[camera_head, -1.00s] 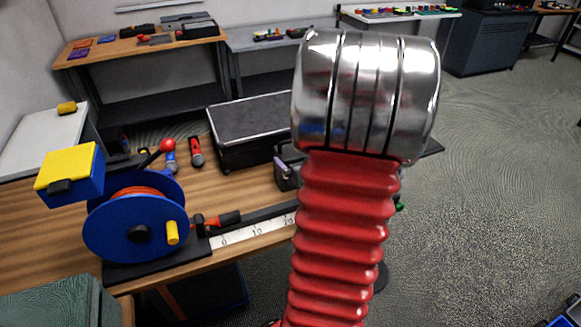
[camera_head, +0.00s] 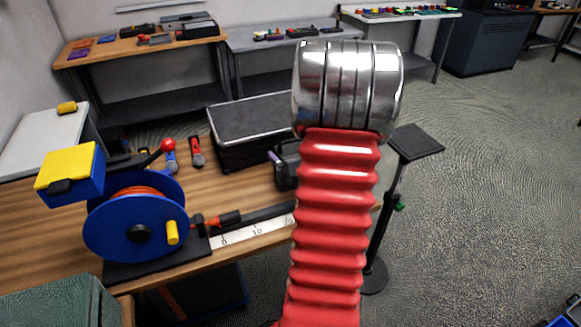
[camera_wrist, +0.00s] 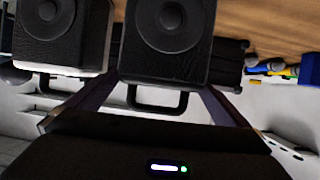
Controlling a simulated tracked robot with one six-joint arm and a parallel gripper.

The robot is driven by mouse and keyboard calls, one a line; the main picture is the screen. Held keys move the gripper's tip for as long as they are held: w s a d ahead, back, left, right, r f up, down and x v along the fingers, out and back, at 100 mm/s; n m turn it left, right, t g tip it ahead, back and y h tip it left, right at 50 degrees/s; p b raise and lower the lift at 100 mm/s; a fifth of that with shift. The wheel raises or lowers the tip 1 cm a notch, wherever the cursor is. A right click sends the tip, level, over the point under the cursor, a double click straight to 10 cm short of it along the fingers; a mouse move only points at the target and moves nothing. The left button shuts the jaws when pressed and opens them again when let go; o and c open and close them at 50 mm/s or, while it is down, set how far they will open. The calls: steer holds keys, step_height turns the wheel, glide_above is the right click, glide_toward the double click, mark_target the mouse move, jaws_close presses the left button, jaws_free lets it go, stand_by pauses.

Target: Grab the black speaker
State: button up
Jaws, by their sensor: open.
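In the wrist view a black speaker (camera_wrist: 166,38) with a round cone faces me just beyond my gripper (camera_wrist: 158,92), with a black loop handle below its cone. A second black speaker (camera_wrist: 62,32) stands to its left, partly cut off by the frame. My gripper is open; its two dark fingers reach forward on either side of the handle, and nothing is seen held. In the head view my red ribbed arm and silver wrist hide the gripper. A small black object (camera_head: 288,165) shows beside the arm; I cannot tell if it is a speaker.
The wooden workbench (camera_head: 60,215) carries a blue cable reel (camera_head: 110,225), a yellow-and-blue block (camera_head: 70,170), a long black case (camera_head: 250,130) and a ruler strip (camera_head: 250,232). A black stand (camera_head: 415,142) rises right of my arm. Open floor lies further right.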

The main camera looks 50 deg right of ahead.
mark_target(288, 147)
steer(key=shift+x, duration=2.6)
steer(key=shift+r, duration=0.1)
steer(key=shift+c, duration=0.3)
steer(key=c, duration=2)
steer(key=shift+w+r, duration=0.1)
